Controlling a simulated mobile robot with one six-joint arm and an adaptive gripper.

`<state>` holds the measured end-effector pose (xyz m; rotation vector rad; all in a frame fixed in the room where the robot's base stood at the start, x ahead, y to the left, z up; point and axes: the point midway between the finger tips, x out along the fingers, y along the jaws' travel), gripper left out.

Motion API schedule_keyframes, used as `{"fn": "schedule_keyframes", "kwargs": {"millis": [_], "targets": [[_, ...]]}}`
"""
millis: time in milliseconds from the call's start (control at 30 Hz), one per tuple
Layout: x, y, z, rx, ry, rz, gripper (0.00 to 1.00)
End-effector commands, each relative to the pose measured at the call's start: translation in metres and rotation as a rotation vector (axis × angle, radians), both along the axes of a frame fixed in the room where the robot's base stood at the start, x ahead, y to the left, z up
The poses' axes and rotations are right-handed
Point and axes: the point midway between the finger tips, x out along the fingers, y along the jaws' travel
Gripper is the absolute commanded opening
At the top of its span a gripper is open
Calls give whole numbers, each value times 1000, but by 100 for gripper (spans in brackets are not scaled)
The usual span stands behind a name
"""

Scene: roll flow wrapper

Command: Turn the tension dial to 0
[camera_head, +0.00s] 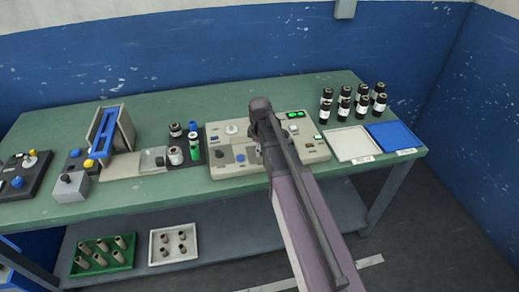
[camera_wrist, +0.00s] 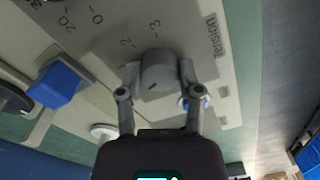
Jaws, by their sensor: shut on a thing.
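The tension dial (camera_wrist: 159,66) is a round grey knob on the panel in the wrist view, beside the printed word "Tension". The figures 2 and 3 are readable near it, with tick marks. A small dark mark shows on its face, but I cannot tell which figure it points to. My gripper (camera_wrist: 160,72) has one finger on each side of the dial and is shut on it. In the head view my arm hides the dial and fingertips over the beige control panel (camera_head: 225,169).
A blue knob (camera_wrist: 54,84) and another scale with 0 and 20 are beside the dial. On the green table (camera_head: 60,122), a white tray (camera_head: 352,143) and a blue tray (camera_head: 395,135) lie right of the panel, with several black bottles (camera_head: 344,105) behind. Jars stand left of it.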

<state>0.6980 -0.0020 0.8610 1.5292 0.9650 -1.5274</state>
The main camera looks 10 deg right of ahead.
Motion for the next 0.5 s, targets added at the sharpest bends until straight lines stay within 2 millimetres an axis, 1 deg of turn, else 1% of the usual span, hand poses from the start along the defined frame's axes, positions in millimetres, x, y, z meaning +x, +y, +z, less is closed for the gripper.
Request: {"fn": "schedule_keyframes", "kwargs": {"millis": [200, 500], "targets": [[-2, 0, 0, 0, 3, 58, 0], [-2, 0, 0, -1, 4, 68, 0]]}}
